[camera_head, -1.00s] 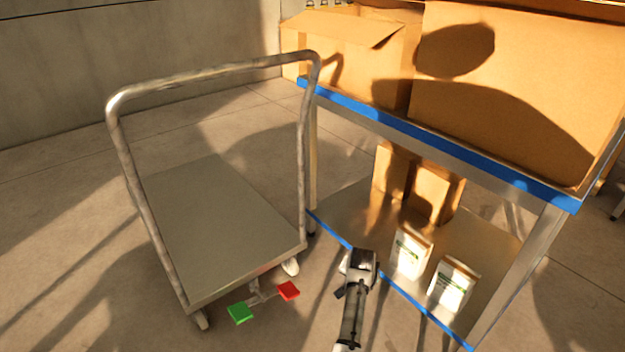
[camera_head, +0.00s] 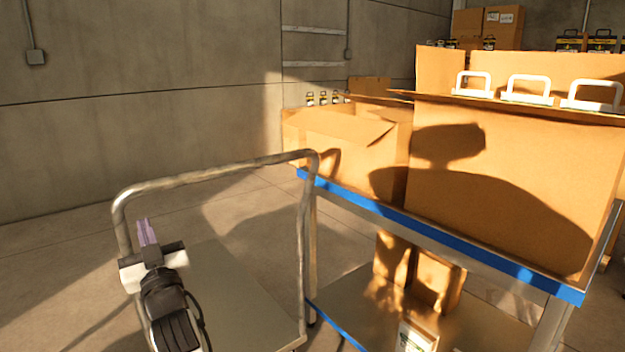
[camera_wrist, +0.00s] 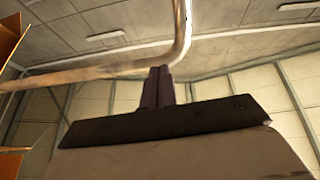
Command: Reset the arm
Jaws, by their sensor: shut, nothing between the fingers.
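My gripper (camera_head: 147,232) is at the lower left in the head view, raised in front of the metal trolley (camera_head: 235,285) and overlapping its left side. Its purple fingers point up and are together, with nothing between them. In the wrist view my gripper (camera_wrist: 159,78) shows its two fingers side by side, and the trolley's handle bar (camera_wrist: 110,70) crosses behind them. I cannot tell whether the gripper touches the trolley.
A blue-edged shelf cart (camera_head: 440,238) stands right of the trolley, with large cardboard boxes (camera_head: 520,180) on top. White handles (camera_head: 528,90) show above them. A white carton (camera_head: 415,338) is on the lower shelf. Floor toward the wall (camera_head: 150,120) is clear.

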